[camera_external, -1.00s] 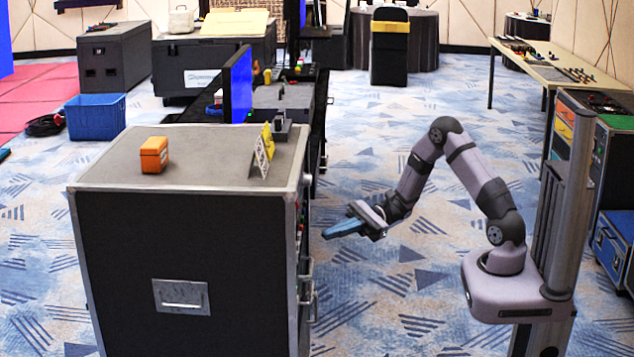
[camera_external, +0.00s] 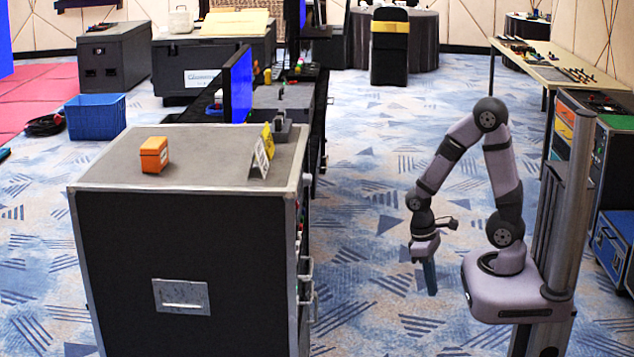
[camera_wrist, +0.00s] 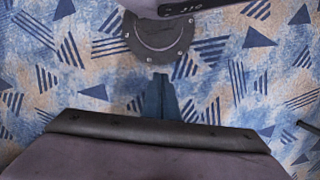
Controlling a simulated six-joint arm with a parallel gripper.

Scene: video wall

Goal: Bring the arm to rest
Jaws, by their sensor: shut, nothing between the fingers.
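My gripper (camera_external: 431,279) hangs beside my base in the external view, its fingers pointing down over the carpet. The fingers are shut with nothing between them. In the wrist view my gripper (camera_wrist: 160,80) shows as blue fingers together, with patterned carpet below. My arm is folded, its elbow raised high and its forearm coming down to the left of my base.
A black flight case (camera_external: 190,260) stands to the left, with an orange box (camera_external: 154,155) and a folded yellow sign (camera_external: 265,150) on top. A blue case (camera_external: 612,245) stands at the right. Open carpet (camera_external: 365,280) lies between my gripper and the flight case.

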